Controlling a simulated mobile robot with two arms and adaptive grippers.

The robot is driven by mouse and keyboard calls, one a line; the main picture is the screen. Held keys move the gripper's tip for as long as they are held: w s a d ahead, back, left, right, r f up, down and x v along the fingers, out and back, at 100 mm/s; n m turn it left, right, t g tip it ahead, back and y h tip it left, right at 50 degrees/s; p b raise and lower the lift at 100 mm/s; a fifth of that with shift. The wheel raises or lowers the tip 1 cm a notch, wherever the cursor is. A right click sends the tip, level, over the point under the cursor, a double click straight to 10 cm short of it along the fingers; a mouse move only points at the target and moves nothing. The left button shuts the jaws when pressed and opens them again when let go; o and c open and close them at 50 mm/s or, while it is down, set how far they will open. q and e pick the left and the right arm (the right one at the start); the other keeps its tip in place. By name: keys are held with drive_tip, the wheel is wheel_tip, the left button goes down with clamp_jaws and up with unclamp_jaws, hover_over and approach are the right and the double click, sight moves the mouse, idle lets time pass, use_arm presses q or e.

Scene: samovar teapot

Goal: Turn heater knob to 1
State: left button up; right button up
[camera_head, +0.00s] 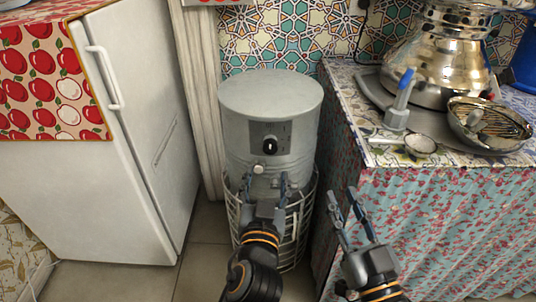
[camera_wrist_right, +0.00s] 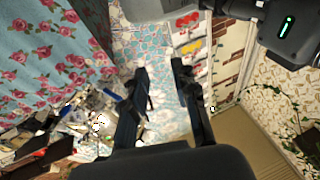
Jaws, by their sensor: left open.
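The heater (camera_head: 240,120) is a grey cylinder standing on the floor inside a light wire basket. Its dark panel carries a round black heater knob (camera_head: 270,146) with a pale mark; the numbers are too small to read. My left gripper (camera_head: 266,183) is open and empty in front of the heater, below the knob and apart from it. My right gripper (camera_head: 344,194) is open and empty, to the right of the heater, in front of the flowered cloth. Its spread fingers also show in the right wrist view (camera_wrist_right: 160,72).
A white fridge (camera_head: 70,190) stands at the left. At the right, a cloth-covered table (camera_head: 440,210) holds a metal samovar (camera_head: 440,60), a metal bowl (camera_head: 490,125) and a blue-tipped grey object (camera_head: 398,108). A small round fitting (camera_head: 258,169) sits below the panel.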

sight(270, 149)
use_arm(q)
drive_tip(key=w, duration=0.5)
drive_tip(key=w+b, duration=0.1)
drive_tip(key=w, duration=0.2)
drive_tip(key=shift+d+f, duration=0.1)
drive_tip(key=shift+d, duration=0.15)
drive_tip(key=shift+w, duration=0.55)
use_arm(e)
drive_tip(key=shift+s+a+r+t+y, duration=0.1)
drive_tip(key=shift+s+r+t+y, duration=0.15)
drive_tip(key=shift+s+r+t, duration=0.45)
drive_tip(key=shift+s+d+r+t+y, duration=0.15)
drive_tip(key=shift+r+t, duration=0.35)
drive_tip(key=shift+r, duration=0.55)
drive_tip(key=shift+s+a+r+t+y, duration=0.15)
drive_tip(key=shift+s+r+t+y, duration=0.2)
drive_tip(key=shift+r+t, duration=0.4)
drive_tip(key=shift+r, duration=0.15)
use_arm(q)
drive_tip(key=c, duration=1.2)
use_arm(e)
drive_tip(key=shift+g, duration=0.25)
